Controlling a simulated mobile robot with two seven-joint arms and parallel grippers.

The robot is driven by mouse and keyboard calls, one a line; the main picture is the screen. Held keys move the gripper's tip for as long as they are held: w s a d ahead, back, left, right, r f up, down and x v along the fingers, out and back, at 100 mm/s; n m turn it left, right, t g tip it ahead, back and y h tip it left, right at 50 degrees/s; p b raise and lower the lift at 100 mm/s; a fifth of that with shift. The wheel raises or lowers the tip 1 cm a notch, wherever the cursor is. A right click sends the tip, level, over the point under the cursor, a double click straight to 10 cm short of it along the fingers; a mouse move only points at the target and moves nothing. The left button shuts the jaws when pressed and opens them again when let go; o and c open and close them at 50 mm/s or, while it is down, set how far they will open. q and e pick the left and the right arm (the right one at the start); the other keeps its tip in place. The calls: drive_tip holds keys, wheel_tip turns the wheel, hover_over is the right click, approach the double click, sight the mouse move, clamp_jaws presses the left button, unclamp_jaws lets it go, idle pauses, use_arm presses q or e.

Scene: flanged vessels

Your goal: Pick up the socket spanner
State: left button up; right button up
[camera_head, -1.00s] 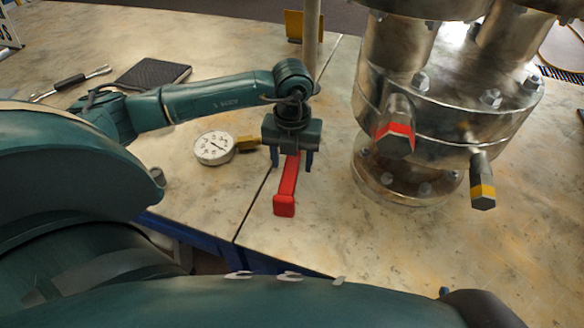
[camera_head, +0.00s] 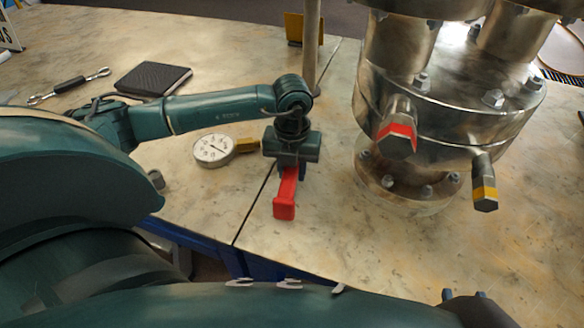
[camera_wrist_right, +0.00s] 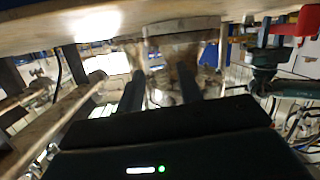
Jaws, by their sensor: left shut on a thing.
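A red bar-shaped tool (camera_head: 285,203) with a block-like end lies on the table near its front edge; I take it for the socket spanner. My left gripper (camera_head: 290,169) points down over its far part and is shut on it; the fingers and the gripped part are mostly hidden by the gripper body. The red tool (camera_wrist_right: 308,22) also shows at the upper right of the right wrist view.
A large flanged metal vessel (camera_head: 450,110) stands to the right, with red-banded and yellow-banded bolts sticking out. A dial gauge (camera_head: 213,150) lies left of my left gripper. A black notebook (camera_head: 153,78) and a black-handled metal tool (camera_head: 70,85) lie farther left. A post (camera_head: 312,45) rises behind.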

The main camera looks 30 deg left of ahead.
use_arm(q)
drive_tip(key=shift+c, duration=0.8)
drive_tip(key=shift+r, duration=0.15)
drive_tip(key=shift+w+r, duration=0.1)
drive_tip(key=shift+r, duration=0.25)
wheel_tip(320, 180, up, 9)
drive_tip(key=shift+r+p, duration=0.1)
drive_tip(key=shift+p, duration=1.05)
use_arm(e)
drive_tip(key=shift+s+d+r+m+g+h, duration=0.25)
drive_tip(key=shift+s+g, duration=0.2)
drive_tip(key=shift+g, duration=0.25)
